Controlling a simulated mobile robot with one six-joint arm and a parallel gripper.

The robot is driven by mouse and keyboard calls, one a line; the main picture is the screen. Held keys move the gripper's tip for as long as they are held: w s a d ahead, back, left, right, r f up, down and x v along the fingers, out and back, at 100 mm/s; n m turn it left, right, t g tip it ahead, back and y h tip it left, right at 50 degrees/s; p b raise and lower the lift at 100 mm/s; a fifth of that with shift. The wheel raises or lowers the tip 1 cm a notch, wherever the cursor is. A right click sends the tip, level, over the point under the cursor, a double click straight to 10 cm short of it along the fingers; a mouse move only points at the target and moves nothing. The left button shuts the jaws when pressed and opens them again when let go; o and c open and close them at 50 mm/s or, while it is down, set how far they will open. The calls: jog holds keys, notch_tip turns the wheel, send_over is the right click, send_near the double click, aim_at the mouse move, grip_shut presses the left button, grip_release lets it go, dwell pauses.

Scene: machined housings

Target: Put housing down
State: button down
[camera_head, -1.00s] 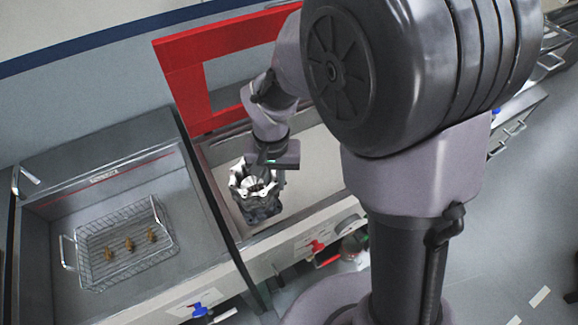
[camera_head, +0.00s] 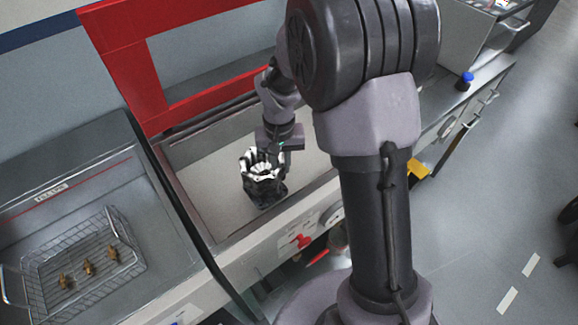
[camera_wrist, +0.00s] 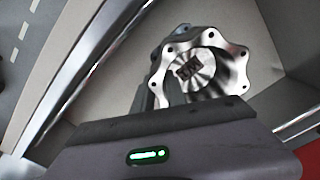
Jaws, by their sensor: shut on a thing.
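The housing (camera_head: 264,185) has a bright machined, scalloped top flange with bolt holes and a dark body. It is in the light-floored bay under the red frame, upright in the head view. My gripper (camera_head: 272,154) is shut on it from the upper side. In the wrist view the housing's flange (camera_wrist: 207,68) shows just past the gripper body (camera_wrist: 160,140), with a dark square mark inside its bore. The fingertips are hidden. I cannot tell whether the housing's base touches the bay floor (camera_head: 213,190).
A red frame (camera_head: 140,75) stands behind the bay. To the left is a grey basin with a wire basket (camera_head: 85,265) holding 3 small brown parts. The bay's front wall carries a red handle (camera_head: 301,241). Bay floor left of the housing is clear.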

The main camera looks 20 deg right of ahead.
jog(key=shift+w+d+f+b, duration=0.65)
jog(key=shift+d+f, duration=0.25)
jog(key=shift+f, duration=0.1)
jog(key=shift+w+d+f+b, duration=0.6)
jog(key=shift+d+f, duration=0.3)
jog(key=shift+f, duration=0.05)
jog(key=shift+f, duration=0.15)
jog(key=c, duration=1.3)
grip_release()
jog(key=shift+c, duration=0.2)
